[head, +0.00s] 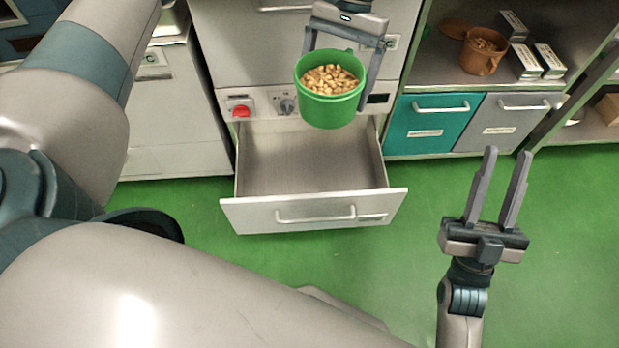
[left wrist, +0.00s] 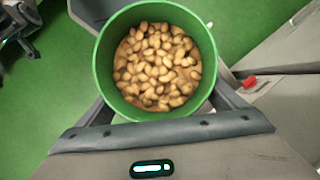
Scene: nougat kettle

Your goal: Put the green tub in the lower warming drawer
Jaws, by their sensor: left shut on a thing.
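The green tub (head: 330,108), full of nuts, hangs upright in the air in the head view. My left gripper (head: 335,80) is shut on it, with a finger on either side. In the left wrist view the tub (left wrist: 155,105) sits between the fingers, its nuts visible from above. The lower warming drawer (head: 250,214) is pulled out below the tub, and its visible inside is empty. The tub appears over the back part of the drawer; its height above the drawer is hard to tell. My right gripper (head: 490,195) is open and empty, right of the drawer.
A red knob (head: 240,110) sits on the panel above the drawer. A teal cupboard door (head: 430,125) and a grey one (head: 515,118) are shut on the right. A brown pot (head: 480,55) and small boxes stand on the shelf above. The green floor before the drawer is clear.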

